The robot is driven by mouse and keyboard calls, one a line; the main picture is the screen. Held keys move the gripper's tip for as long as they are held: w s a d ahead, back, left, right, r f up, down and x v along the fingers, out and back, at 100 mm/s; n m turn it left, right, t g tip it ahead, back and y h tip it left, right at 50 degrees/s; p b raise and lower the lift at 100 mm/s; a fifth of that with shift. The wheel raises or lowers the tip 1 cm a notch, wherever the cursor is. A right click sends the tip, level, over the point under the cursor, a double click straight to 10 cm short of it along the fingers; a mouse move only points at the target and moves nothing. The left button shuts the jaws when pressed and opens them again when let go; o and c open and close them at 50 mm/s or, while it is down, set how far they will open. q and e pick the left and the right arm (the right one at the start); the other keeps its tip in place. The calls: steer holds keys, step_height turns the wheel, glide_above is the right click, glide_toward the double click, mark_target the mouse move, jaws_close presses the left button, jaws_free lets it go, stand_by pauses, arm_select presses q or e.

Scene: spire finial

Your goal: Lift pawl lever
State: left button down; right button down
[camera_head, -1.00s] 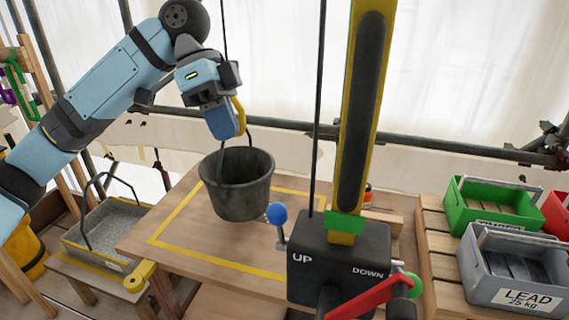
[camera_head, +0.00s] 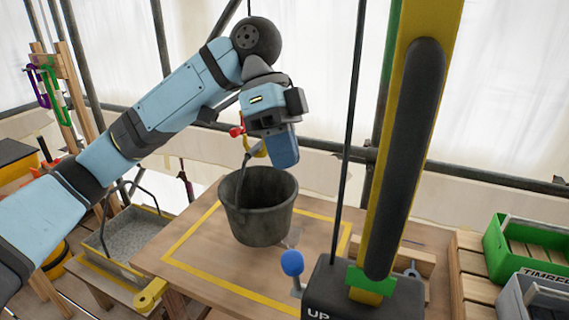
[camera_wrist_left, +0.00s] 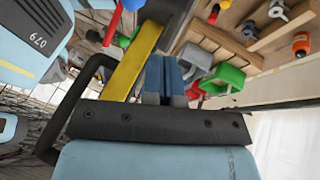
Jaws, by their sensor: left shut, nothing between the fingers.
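The pawl lever, with a blue ball knob (camera_head: 292,262) on a short grey stem, stands beside the black winch box (camera_head: 362,297) in the head view. My left gripper (camera_head: 284,155) is above the right side of the dark bucket (camera_head: 257,207), apart from the knob and higher in the picture. Its blue fingers are together and empty; they also show in the left wrist view (camera_wrist_left: 170,78). A yellow hook (camera_head: 258,149) shows just behind the gripper, near the bucket's handle. My right gripper is out of view.
The yellow mast (camera_head: 432,60) and a dark rope (camera_head: 349,130) rise right of my left gripper. The wooden table (camera_head: 205,250) has a yellow outline and bare room. A grey gravel tray (camera_head: 130,235) stands left; a green crate (camera_head: 520,245) stands right.

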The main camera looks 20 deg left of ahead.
mark_target(295, 276)
arm_select(q)
steer(key=s+d+f, duration=0.3)
steer(key=s+f, duration=0.3)
steer(key=f, duration=0.2)
steer(key=shift+d+f+p, duration=0.15)
steer(key=shift+d+p, duration=0.15)
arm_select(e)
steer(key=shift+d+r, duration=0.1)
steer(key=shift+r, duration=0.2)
arm_select(q)
steer(key=shift+w, duration=0.1)
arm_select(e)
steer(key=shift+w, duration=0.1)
arm_select(q)
steer(key=shift+s, duration=0.2)
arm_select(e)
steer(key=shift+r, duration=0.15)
